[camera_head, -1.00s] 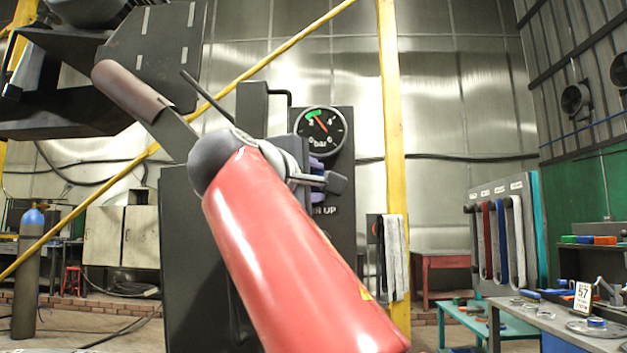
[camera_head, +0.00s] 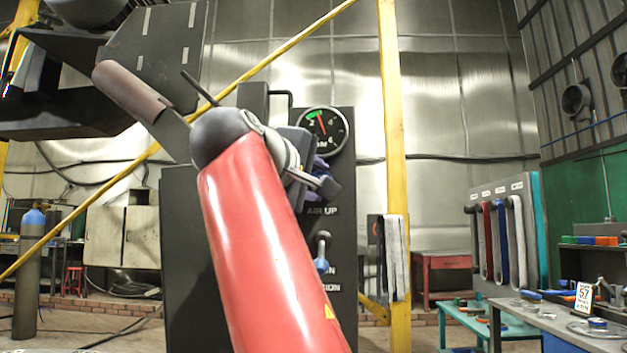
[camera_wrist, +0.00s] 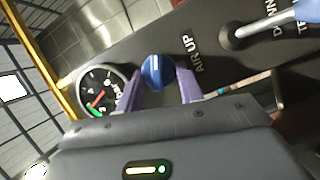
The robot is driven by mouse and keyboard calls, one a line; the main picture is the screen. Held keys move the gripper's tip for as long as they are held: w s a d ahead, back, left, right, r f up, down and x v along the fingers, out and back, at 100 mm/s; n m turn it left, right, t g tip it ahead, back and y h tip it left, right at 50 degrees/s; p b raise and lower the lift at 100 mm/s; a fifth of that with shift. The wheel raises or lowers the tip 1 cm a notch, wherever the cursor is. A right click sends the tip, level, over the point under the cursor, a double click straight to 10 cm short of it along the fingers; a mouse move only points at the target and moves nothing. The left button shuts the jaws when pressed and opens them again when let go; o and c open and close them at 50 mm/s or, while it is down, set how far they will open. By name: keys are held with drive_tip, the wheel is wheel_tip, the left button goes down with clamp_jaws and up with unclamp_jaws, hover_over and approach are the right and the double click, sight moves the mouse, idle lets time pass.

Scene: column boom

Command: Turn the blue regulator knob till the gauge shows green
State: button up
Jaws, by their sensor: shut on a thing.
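The blue regulator knob (camera_wrist: 157,72) sits between the two purple fingers of my gripper (camera_wrist: 158,88) in the wrist view, and the gripper is shut on it. In the head view my arm hides the knob; only part of the purple fingers (camera_head: 319,164) shows. The round gauge (camera_head: 322,131) is above the gripper, with a black face, a red needle and a short green band at its upper left. The needle points up and slightly left, just to the right of the green band. The gauge also shows in the wrist view (camera_wrist: 101,91), needle near the green band's end.
A lever with a blue handle (camera_head: 321,262) is on the dark panel below the "AIR UP" label; it also shows at the wrist view's upper right (camera_wrist: 262,29). A yellow post (camera_head: 394,150) stands right of the panel. A cluttered workbench (camera_head: 545,315) is at the right.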

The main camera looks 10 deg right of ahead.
drive_tip(key=o, duration=1)
drive_tip(key=shift+v, duration=3.95)
